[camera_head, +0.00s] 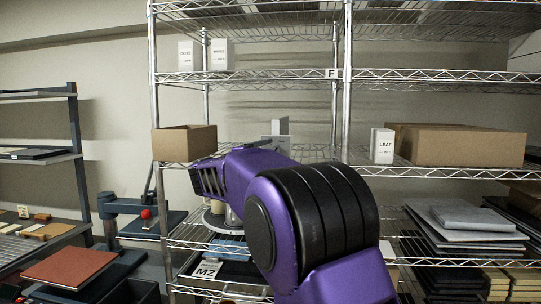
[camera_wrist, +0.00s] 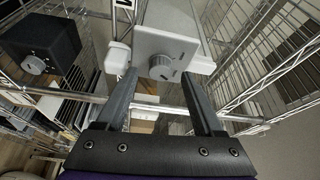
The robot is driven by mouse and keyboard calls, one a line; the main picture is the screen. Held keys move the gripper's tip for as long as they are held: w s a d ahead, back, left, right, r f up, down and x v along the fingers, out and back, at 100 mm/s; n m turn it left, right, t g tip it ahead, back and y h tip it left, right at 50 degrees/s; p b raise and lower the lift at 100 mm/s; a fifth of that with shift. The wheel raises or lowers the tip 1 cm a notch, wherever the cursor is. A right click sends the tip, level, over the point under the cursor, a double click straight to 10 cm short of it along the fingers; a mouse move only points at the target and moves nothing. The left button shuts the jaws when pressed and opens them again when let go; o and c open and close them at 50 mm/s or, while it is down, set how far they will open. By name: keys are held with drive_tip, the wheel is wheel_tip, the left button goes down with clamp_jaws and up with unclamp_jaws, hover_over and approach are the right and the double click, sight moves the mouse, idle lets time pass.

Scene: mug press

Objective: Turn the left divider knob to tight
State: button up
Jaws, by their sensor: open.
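In the wrist view a light grey box (camera_wrist: 178,28) shows a round grey knob (camera_wrist: 166,68) on its face, with small dark marks around it. My gripper (camera_wrist: 159,73) is open, its two dark fingers apart on either side of this knob in the picture. Whether they touch it I cannot tell. A second knob (camera_wrist: 35,65) sits on a black box (camera_wrist: 40,40) at the left, away from the fingers. Which one is the left divider knob is not clear from any readable label. In the head view my purple arm hides my gripper and both knobs.
Wire shelving surrounds the spot; a shelf rail (camera_wrist: 60,94) crosses the wrist view. In the head view a cardboard box (camera_head: 185,143) is left of my arm, with a LEAF carton (camera_head: 382,146) and a larger cardboard box (camera_head: 458,146) at right. A red-knobbed press (camera_head: 146,214) stands lower left.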

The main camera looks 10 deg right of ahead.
drive_tip(key=b+v, duration=0.1)
drive_tip(key=v, duration=1.4)
drive_tip(key=shift+s, duration=0.2)
